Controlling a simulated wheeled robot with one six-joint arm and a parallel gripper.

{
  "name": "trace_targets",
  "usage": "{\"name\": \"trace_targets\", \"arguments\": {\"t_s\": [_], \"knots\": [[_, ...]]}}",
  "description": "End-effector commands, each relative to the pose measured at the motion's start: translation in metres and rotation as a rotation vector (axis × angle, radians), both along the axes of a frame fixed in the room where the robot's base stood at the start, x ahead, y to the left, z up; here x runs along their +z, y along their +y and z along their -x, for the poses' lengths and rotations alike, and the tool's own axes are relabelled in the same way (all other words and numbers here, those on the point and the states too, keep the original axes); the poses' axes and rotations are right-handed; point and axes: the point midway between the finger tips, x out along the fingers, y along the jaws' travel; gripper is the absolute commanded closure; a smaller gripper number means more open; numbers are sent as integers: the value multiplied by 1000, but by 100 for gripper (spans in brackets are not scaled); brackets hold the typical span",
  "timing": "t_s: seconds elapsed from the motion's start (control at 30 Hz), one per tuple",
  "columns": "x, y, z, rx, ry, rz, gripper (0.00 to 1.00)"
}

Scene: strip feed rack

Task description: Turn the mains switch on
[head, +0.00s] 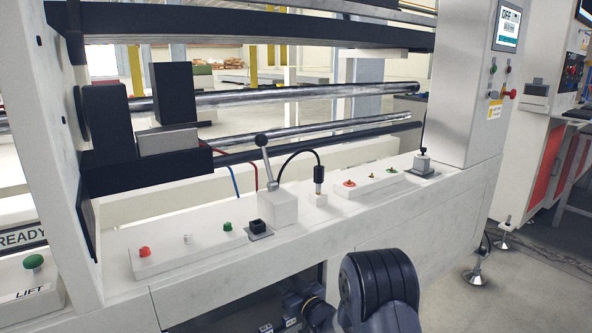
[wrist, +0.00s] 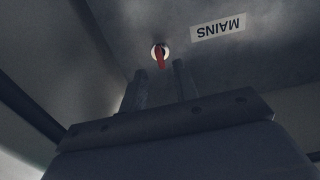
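The mains switch (wrist: 161,55) shows in the wrist view as a small red handle on a pale round base, set in a grey panel. The handle runs roughly up and down in the picture. A white label (wrist: 218,27) reading MAINS, upside down, is to its right. My gripper (wrist: 159,71) is open, with its two fingers apart below the switch in the picture and nothing seen between them. The handle lies in line with the gap; I cannot tell whether the fingers touch it. The switch does not show in the head view, where my arm reaches low at the rack's front.
In the head view, the rack's ledge (head: 333,212) carries a lever (head: 265,158), several buttons and a small joystick (head: 422,160). A screen (head: 507,27) on the right column appears to read OFF. Dark edges border the panel in the wrist view.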

Motion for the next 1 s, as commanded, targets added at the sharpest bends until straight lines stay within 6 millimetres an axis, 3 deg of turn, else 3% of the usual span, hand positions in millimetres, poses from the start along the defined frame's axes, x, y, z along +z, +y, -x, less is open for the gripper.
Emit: {"name": "trace_targets", "arguments": {"t_s": [0.23, 1.0], "knots": [[-3, 25, -35, 1, -2, 0, 71], [4, 22, -33, -1, 370, -543, 71]]}}
